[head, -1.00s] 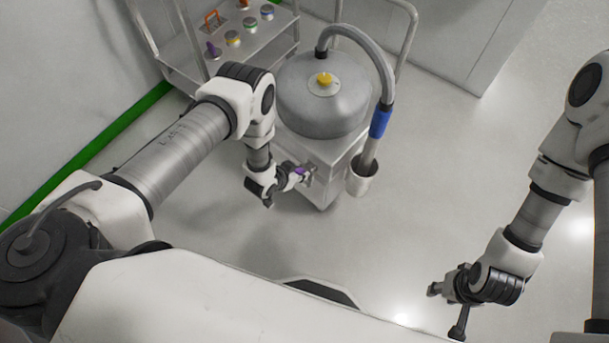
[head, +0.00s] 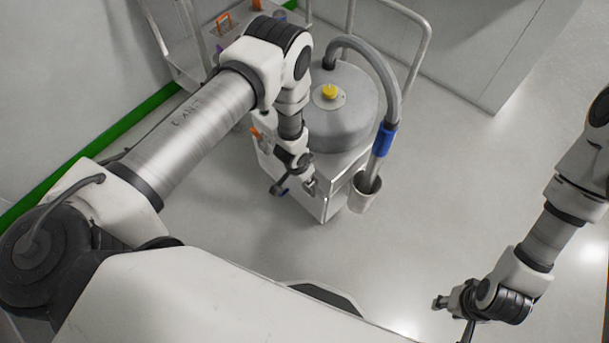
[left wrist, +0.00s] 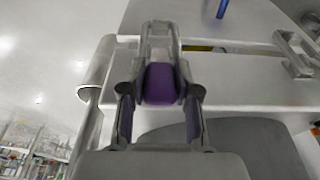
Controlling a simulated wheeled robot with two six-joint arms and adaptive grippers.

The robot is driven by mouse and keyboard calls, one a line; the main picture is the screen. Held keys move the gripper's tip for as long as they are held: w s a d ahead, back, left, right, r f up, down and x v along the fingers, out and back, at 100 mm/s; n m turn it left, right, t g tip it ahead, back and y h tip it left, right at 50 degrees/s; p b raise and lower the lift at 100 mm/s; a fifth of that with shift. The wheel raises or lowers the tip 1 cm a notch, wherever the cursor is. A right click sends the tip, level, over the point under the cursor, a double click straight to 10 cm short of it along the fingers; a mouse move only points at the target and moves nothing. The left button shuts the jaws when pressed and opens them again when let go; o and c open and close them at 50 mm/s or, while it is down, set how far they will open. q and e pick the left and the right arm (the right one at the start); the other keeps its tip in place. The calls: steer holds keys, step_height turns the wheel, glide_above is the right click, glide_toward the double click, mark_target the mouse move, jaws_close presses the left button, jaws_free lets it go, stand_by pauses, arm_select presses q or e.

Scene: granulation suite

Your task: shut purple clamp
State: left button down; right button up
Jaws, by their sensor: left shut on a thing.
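The purple clamp (left wrist: 160,84) shows in the left wrist view as a purple grip with a metal bracket beyond it, at the edge of a pale metal surface. My left gripper (left wrist: 160,100) is shut on the purple grip, with one finger on each side. In the head view my left gripper (head: 296,188) is at the front of the vacuum unit's cart (head: 325,190), and the purple part is hidden there. Whether the clamp is latched I cannot tell. My right gripper (head: 452,318) hangs at the lower right, empty, its fingers spread apart.
The vacuum unit has a grey drum (head: 345,110) with a yellow knob (head: 329,92). Its hose with a blue band (head: 384,139) ends in a metal cup (head: 362,194). An orange handle (head: 257,135) shows left of the drum. A shelf trolley stands behind. Floor at right is clear.

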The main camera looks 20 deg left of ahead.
arm_select(q)
steer(key=shift+f, duration=0.1)
steer(key=c, duration=1)
jaws_free()
steer(key=shift+o, duration=0.8)
steer(key=v, duration=1.2)
